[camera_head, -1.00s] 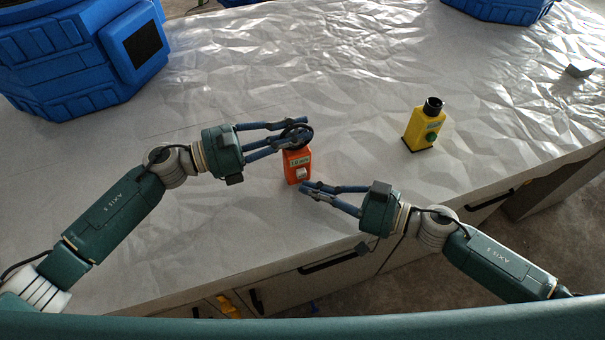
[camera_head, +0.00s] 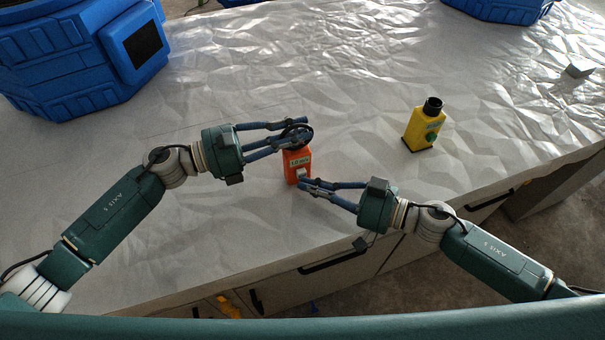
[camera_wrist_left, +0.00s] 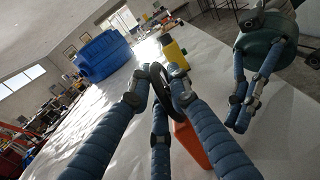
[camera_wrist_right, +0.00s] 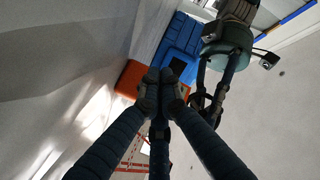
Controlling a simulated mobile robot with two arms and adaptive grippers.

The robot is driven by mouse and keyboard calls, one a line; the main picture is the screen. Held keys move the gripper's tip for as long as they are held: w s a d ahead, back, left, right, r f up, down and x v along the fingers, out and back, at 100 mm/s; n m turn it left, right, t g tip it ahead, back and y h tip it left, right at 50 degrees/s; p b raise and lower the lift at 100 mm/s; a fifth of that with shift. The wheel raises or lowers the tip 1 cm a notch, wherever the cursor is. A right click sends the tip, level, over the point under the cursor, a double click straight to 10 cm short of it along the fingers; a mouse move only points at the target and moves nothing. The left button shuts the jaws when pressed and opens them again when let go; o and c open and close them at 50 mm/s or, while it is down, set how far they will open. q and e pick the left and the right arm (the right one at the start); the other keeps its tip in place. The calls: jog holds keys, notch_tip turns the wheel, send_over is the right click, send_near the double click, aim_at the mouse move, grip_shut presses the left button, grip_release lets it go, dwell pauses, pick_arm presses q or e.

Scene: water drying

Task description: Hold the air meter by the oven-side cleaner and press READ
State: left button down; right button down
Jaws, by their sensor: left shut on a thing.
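The orange air meter (camera_head: 296,160) stands upright on the crumpled silver-grey worktop, with a black ring on top and a pale label and white button (camera_head: 301,174) on its front. My left gripper (camera_head: 304,128) is shut on its black ring, which also shows between the fingers in the left wrist view (camera_wrist_left: 158,90). My right gripper (camera_head: 303,185) has its fingertips together at the button's lower edge; I cannot tell whether they touch it. In the right wrist view the fingers (camera_wrist_right: 158,92) partly hide the orange body (camera_wrist_right: 128,80). A blue boxy machine (camera_head: 75,55) with a dark panel stands at upper left.
A yellow device (camera_head: 420,128) with a black top and green button stands to the right of the meter. Another blue machine (camera_head: 498,8) is at the back right, and a small grey block (camera_head: 579,70) lies near the right edge. The worktop's front edge runs below my right gripper.

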jog(key=shift+w+a, duration=0.1)
jog(key=shift+w, duration=0.35)
dwell(0.5)
jog(key=shift+s, duration=0.1)
jog(key=shift+s+d, duration=0.3)
jog(key=shift+s, duration=0.5)
jog(key=shift+s, duration=0.1)
jog(key=shift+s+d, duration=0.25)
jog(key=shift+s, duration=0.5)
jog(key=shift+s+d, duration=0.25)
jog(key=shift+s, duration=0.55)
jog(key=shift+s+d, duration=0.25)
jog(key=shift+s, duration=0.5)
pick_arm(q)
jog(key=c, duration=1.6)
grip_release()
jog(key=shift+o, duration=0.2)
